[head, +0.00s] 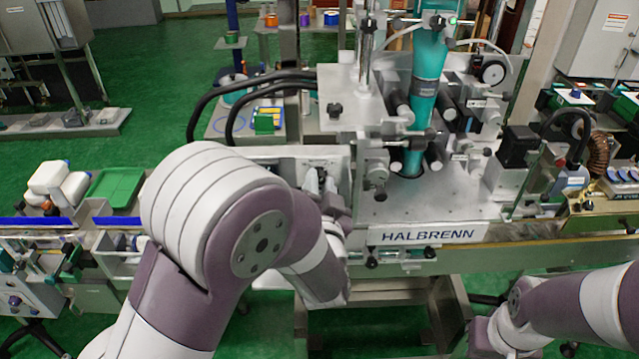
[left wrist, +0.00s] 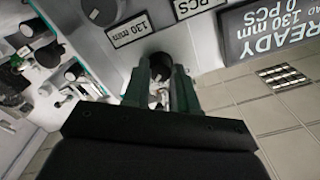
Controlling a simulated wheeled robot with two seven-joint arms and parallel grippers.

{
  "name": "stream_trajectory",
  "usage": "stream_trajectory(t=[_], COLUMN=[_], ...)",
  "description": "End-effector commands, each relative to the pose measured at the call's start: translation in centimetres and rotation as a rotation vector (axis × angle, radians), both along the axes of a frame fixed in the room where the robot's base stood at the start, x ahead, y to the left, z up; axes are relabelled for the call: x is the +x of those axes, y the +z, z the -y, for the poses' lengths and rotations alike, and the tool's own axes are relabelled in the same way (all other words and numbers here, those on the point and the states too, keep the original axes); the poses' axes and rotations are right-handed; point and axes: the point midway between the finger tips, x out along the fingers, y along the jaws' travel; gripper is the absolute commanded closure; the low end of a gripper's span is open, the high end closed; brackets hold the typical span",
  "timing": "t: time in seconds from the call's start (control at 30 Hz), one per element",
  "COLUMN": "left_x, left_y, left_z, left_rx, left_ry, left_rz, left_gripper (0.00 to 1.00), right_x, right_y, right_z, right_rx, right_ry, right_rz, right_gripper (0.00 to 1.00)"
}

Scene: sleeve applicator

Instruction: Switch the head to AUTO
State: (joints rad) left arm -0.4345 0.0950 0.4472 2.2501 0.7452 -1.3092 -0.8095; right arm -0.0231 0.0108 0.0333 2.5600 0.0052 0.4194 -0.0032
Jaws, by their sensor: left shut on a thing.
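The applicator head, a pale machine with the HALBRENN plate (head: 428,233), stands in the middle of the head view, with a teal sleeve tube (head: 424,85) running down into it. My left gripper (left wrist: 161,88) reaches the machine's left front panel. In the left wrist view its two green fingers are shut on a small dark round knob (left wrist: 160,62) on the pale panel. The knob's marking and setting cannot be read. In the head view my own arm mostly hides this gripper. My right arm comes in at the lower right, with its gripper out of view.
In the left wrist view, upside down, a 130 mm label (left wrist: 127,30) and a dark display (left wrist: 270,27) reading READY, 130 mm, 0 PCS sit close to the fingers. A conveyor with a blue rail (head: 40,221) lies left. Black hoses (head: 245,83) arch behind my left arm.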

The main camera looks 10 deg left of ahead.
Motion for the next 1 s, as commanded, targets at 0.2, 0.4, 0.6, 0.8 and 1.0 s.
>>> stream_trajectory(t=[0.2, 0.4, 0.6, 0.8, 1.0], left_x=[0.0, 0.0, 0.0, -1.6, -6.7], left_y=[-0.1, -0.1, 0.0, -0.3, -0.4], left_z=[0.0, 0.0, 0.0, 0.6, 2.2], left_rx=[0.002, 0.001, 0.001, 0.0, -0.001], left_ry=[-0.001, -0.001, -0.001, -0.005, -0.011], left_rz=[-0.003, -0.002, -0.001, 0.002, 0.003], left_gripper=[1.0, 0.47, 0.47, 0.47, 0.47], right_x=[0.0, 0.0, 0.0, 0.0, 0.0], right_y=[0.0, 0.0, 0.0, -1.0, -2.9], right_z=[0.0, 0.0, 0.0, 0.0, 0.0], right_rx=[0.0, 0.0, 0.0, 0.0, 0.0], right_ry=[0.0, 0.0, 0.0, 0.0, 0.0], right_rz=[0.0, 0.0, 0.0, 0.0, 0.0], right_gripper=[1.0, 1.0, 1.0, 1.0, 1.0])
